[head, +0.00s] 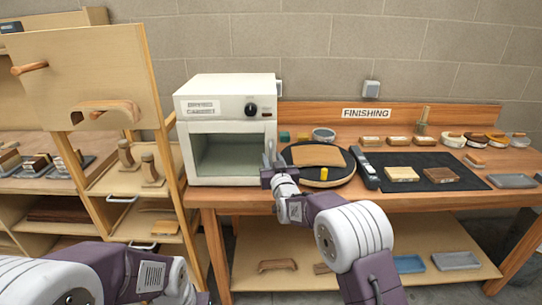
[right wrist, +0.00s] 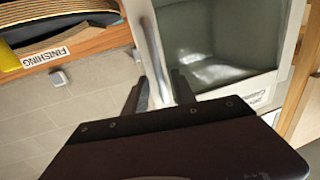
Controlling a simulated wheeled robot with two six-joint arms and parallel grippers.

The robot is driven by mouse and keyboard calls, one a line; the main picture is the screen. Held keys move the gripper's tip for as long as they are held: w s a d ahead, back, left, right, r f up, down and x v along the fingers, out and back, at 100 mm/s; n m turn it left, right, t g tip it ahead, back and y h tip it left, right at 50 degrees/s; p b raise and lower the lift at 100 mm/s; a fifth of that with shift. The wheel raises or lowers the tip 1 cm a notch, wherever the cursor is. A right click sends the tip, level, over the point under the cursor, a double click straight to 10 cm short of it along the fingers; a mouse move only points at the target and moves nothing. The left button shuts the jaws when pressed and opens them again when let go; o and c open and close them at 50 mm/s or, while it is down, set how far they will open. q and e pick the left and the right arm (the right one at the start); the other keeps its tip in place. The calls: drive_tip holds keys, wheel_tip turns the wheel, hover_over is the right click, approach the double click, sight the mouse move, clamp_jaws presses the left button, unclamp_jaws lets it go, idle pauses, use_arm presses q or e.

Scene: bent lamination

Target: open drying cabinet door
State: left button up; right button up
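The white drying cabinet (head: 225,97) stands at the left end of the wooden bench, with a dial and label above its front. Its front frame (head: 230,183) surrounds a grey-green window or opening; I cannot tell whether glass covers it. The cabinet also shows upside down in the right wrist view (right wrist: 285,50). My right gripper (head: 270,152) is at the right edge of the cabinet front. In the right wrist view its fingers (right wrist: 161,92) are apart, with a pale upright strip by the cabinet edge near them; contact is unclear. My left gripper is out of view.
Right of the cabinet, a dark round tray (head: 342,177) carries a brown piece and a yellow item. A black mat (head: 430,160) with blocks lies farther right. A wooden shelf unit (head: 177,190) stands close on the left. The lower shelf (head: 350,275) holds several items.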

drive_tip(key=shift+w+a, duration=0.25)
drive_tip(key=shift+w, duration=0.55)
clamp_jaws()
idle(0.9)
